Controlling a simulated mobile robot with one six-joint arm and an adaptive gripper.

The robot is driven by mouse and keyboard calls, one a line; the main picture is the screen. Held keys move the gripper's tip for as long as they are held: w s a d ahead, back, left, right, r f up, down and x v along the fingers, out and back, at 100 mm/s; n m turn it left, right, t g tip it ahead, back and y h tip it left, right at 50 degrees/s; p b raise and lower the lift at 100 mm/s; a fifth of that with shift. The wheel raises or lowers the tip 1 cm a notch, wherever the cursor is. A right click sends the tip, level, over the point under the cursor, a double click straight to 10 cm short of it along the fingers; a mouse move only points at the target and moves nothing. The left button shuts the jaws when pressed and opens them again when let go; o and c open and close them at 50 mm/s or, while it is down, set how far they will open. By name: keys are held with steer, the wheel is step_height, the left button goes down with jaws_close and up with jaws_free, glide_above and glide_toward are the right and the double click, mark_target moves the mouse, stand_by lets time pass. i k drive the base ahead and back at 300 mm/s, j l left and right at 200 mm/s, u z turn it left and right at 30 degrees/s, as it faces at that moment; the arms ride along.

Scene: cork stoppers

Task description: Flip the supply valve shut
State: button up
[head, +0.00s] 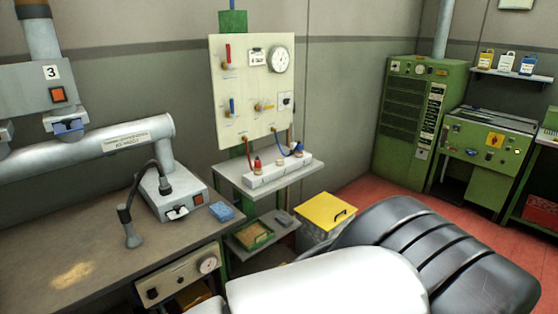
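In the head view, a cream valve panel (245,80) is mounted upright on a green post against the wall. It carries a red lever (228,53) at upper left and a blue lever (232,105) below it, both standing roughly upright. A yellow lever (264,107) right of the blue one lies roughly level. The lettering is too small to read, so I cannot tell which lever is the supply valve. My gripper is not in view.
Below the panel, a grey shelf (282,180) holds a white manifold (265,178) with red and blue hoses. A yellow-lidded bin (325,210) stands right of the shelf. Green machines (420,120) are farther right.

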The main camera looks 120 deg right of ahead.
mark_target(232, 115)
steer(key=z, duration=4)
